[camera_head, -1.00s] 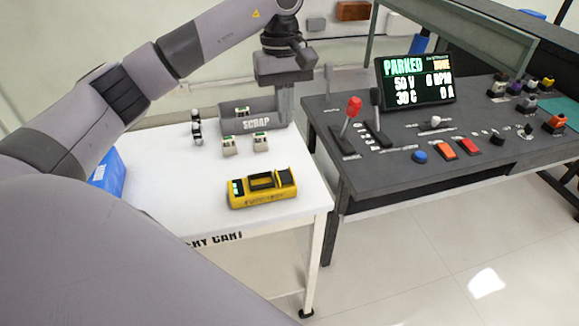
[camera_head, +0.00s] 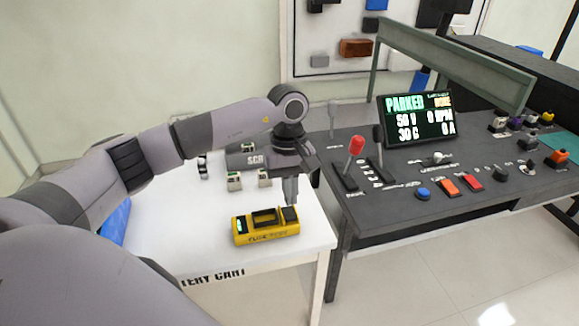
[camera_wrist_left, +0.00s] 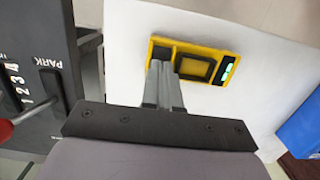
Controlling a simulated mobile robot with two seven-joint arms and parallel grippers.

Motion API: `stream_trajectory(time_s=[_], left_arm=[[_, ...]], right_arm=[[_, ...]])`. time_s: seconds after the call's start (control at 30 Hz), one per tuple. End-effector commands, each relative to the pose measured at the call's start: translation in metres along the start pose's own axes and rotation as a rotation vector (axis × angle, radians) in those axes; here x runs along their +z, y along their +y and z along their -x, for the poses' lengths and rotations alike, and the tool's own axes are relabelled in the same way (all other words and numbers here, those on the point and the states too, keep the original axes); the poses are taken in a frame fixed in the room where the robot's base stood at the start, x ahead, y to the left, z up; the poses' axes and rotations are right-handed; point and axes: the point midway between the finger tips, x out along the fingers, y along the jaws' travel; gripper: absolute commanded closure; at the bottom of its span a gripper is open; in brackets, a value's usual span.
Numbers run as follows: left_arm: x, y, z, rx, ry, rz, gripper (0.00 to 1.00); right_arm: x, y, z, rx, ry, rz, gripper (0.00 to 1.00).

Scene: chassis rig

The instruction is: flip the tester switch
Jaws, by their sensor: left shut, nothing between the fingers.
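The yellow tester (camera_head: 268,238) lies on the white cart, with a small lit green display (camera_head: 240,225) at its left end, a dark framed recess (camera_head: 265,218) in the middle and a dark block (camera_head: 290,213) at its right end. Which part is the switch I cannot tell for sure. My left gripper (camera_head: 291,202) points down, shut and empty, at the tester's right end. In the left wrist view its fingertips (camera_wrist_left: 161,64) overlap the tester (camera_wrist_left: 205,49) beside the recess and partly hide the dark block. Whether they touch is unclear. My right gripper is not in view.
The white cart (camera_head: 180,235) has a scrap bin (camera_head: 240,160) and several small modules (camera_head: 234,181) at the back. To the right stands a dark console (camera_head: 400,205) with a red-knobbed lever (camera_head: 356,146), buttons and a screen (camera_head: 418,120) reading PARKED. A blue bin (camera_wrist_left: 302,125) sits at the cart's other side.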

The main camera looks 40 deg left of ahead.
Motion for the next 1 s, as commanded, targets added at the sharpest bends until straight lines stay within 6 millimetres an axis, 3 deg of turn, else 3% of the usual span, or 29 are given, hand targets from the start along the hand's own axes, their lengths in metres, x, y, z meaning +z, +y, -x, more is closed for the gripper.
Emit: stream_trajectory(time_s=[0.1, 0.3, 0.67, 1.0], left_arm=[[0.001, 0.0, -0.018, -0.002, -0.003, -0.001, 1.0], [0.001, 0.001, -0.034, 0.001, -0.001, -0.001, 1.0], [0.0, 0.001, -0.036, 0.001, 0.0, -0.001, 1.0], [0.005, 0.0, -0.05, -0.004, 0.064, -0.003, 1.0]], right_arm=[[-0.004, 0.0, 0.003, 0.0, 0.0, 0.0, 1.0], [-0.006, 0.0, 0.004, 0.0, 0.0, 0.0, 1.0], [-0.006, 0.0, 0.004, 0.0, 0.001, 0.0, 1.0], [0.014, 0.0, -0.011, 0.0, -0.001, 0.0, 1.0]])
